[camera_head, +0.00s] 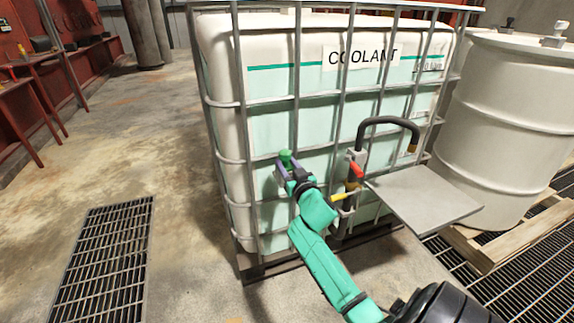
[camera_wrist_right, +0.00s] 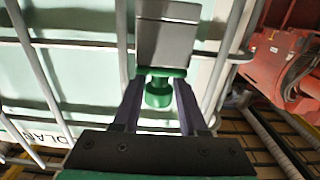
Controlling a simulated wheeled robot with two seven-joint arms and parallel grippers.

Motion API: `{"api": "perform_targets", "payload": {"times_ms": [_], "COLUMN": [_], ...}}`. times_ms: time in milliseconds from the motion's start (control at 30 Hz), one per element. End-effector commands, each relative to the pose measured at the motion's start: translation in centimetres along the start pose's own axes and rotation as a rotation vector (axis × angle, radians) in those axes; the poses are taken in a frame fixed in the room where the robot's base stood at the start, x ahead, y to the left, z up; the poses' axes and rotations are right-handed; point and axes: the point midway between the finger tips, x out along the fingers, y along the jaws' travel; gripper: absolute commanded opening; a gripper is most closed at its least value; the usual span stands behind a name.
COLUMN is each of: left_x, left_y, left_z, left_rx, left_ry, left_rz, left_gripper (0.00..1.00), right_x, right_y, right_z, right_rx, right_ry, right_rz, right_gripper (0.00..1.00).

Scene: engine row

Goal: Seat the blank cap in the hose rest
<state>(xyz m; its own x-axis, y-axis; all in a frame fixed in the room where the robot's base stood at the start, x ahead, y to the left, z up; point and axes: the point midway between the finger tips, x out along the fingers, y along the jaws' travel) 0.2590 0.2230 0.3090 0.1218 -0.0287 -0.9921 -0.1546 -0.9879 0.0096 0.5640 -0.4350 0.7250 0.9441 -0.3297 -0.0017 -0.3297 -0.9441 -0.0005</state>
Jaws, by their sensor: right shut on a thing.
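The green blank cap (camera_head: 286,157) is between the purple fingers of my right gripper (camera_head: 284,166) at the front left of the coolant tank's cage. In the right wrist view the cap (camera_wrist_right: 158,93) shows a wide flange and a narrower knob, with the fingertips of my gripper (camera_wrist_right: 160,82) at the flange sides. A grey block (camera_wrist_right: 166,38), which looks like the hose rest, is right beyond the flange. I cannot tell whether the cap is in it or only against it. In the head view my gripper hides most of this spot. My left gripper is out of view.
The caged coolant tank (camera_head: 270,105) stands directly ahead. Right of my gripper are a valve with a red handle (camera_head: 355,169), a black curved hose (camera_head: 388,121) and a grey plate (camera_head: 425,197). A white drum (camera_head: 510,120) stands at right. The floor at left is open.

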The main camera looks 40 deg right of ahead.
Motion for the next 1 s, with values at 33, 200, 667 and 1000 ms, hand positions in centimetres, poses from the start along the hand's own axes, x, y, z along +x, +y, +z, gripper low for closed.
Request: {"api": "perform_targets", "payload": {"times_ms": [33, 200, 667, 1000], "left_x": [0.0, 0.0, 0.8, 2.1], "left_y": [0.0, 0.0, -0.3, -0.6], "left_z": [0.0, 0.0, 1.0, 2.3], "left_rx": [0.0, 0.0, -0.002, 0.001], "left_ry": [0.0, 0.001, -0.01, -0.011], "left_rz": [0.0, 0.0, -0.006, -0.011], "left_gripper": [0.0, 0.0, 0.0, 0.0], "right_x": [0.0, 0.0, -3.1, -12.2], "right_y": [0.0, 0.0, 0.0, 0.1], "right_z": [0.0, 0.0, 0.0, 0.0], "right_rx": [0.0, 0.0, 0.0, 0.0], "right_ry": [0.001, 0.0, -0.003, -0.005], "right_rz": [0.0, 0.0, 0.0, 0.003], "right_gripper": [0.46, 0.77, 0.77, 0.77]}}
